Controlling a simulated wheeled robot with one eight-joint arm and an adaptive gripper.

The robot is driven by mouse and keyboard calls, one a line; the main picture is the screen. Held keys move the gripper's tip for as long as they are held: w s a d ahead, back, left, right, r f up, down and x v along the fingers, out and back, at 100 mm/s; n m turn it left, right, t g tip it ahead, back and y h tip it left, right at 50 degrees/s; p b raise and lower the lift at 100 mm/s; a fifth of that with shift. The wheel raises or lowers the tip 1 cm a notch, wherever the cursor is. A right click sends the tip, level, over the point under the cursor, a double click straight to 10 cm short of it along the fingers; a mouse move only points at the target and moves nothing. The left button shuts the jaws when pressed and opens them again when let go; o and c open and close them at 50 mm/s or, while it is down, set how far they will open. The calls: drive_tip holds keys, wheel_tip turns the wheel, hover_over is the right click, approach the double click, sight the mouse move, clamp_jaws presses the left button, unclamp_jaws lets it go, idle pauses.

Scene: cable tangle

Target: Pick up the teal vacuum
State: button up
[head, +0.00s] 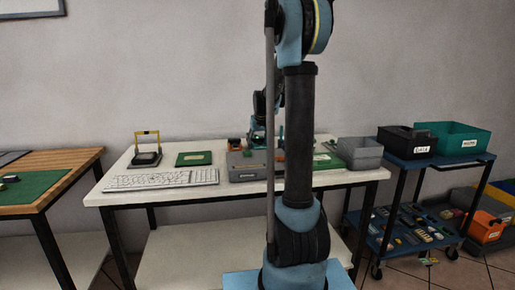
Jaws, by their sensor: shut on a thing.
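My gripper (257,136) is at the back of the white table, low above the grey station, partly hidden behind my own arm. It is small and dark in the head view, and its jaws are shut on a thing. A small bit of teal, which looks like the teal vacuum (281,136), shows at the gripper beside my arm column. Most of the vacuum is hidden, so its tilt and whether it touches the table cannot be told.
The white table (240,190) carries a keyboard (160,179), a green board (194,158), a yellow-handled black device (147,157), a grey station (245,166) and grey bins (360,152). A blue cart (440,160) stands right; a wooden bench (70,160) stands left.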

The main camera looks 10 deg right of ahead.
sight(258, 138)
wheel_tip(258, 138, up, 10)
drive_tip(key=shift+f, duration=0.1)
idle(0.4)
drive_tip(key=o, duration=0.4)
drive_tip(key=shift+c, duration=0.2)
